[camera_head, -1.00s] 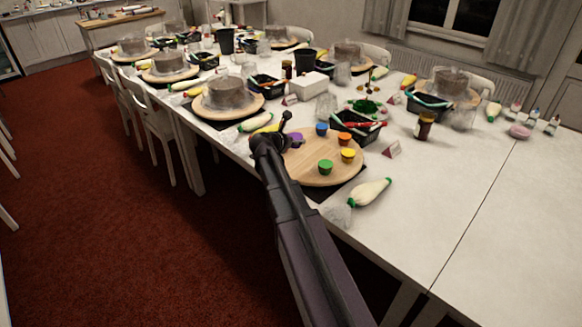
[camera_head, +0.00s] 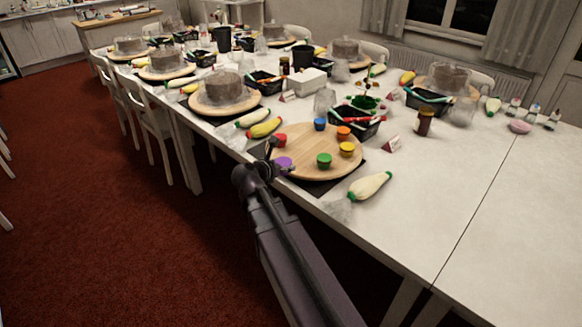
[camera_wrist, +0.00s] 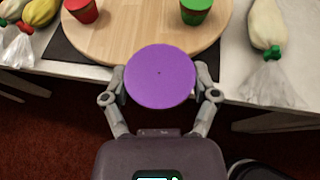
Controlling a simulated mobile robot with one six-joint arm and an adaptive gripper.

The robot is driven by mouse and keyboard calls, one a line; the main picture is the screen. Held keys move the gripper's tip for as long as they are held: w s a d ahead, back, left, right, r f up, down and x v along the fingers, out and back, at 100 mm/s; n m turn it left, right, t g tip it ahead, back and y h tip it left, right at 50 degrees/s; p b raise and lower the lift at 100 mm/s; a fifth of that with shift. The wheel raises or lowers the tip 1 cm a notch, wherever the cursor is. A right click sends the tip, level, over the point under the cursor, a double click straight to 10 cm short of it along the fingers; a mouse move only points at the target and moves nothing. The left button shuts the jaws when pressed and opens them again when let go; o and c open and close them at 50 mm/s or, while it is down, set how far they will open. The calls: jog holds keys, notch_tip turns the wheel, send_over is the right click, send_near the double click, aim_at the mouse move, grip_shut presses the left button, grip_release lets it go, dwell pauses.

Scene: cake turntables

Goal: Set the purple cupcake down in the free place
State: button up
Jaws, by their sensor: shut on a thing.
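The purple cupcake (camera_wrist: 160,77) is between the two fingers of my gripper (camera_wrist: 160,95), which is shut on it. In the head view the purple cupcake (camera_head: 284,162) shows at the near left rim of the round wooden turntable (camera_head: 312,160). I cannot tell whether it touches the board. On the turntable stand a red cupcake (camera_head: 280,140), a blue one (camera_head: 320,124), an orange one (camera_head: 343,132), a yellow one (camera_head: 347,149) and a green one (camera_head: 324,159). In the wrist view the red (camera_wrist: 82,9) and green (camera_wrist: 195,10) cupcakes lie beyond the purple one, with bare wood between them.
A piping bag (camera_head: 370,186) lies right of the turntable. Yellow and white bags (camera_head: 264,128) lie to its left. A black basket (camera_head: 352,125) and a dark jar (camera_head: 424,122) stand behind. The table's near edge runs under my gripper.

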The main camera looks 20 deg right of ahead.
jog(key=shift+s+a+f, duration=0.2)
jog(key=shift+s+a, duration=0.15)
jog(key=shift+s, duration=0.2)
jog(key=shift+s+a+f, duration=0.2)
jog(key=shift+s+a, duration=0.1)
jog(key=shift+s, duration=0.25)
jog(key=w+d, duration=0.3)
jog(key=w, duration=0.1)
jog(key=w+d+f+b, duration=0.1)
jog(key=w+d, duration=0.2)
jog(key=w, duration=0.1)
jog(key=w+d, duration=0.3)
jog(key=w, duration=0.2)
jog(key=shift+d+f+b, duration=0.25)
jog(key=shift+d+b, duration=0.1)
jog(key=shift+b, duration=0.05)
jog(key=shift+s+f, duration=0.1)
jog(key=shift+f, duration=0.05)
jog(key=shift+f+b, duration=1.6)
jog(key=shift+b, duration=0.2)
jog(key=shift+f, duration=0.15)
jog(key=o, duration=1)
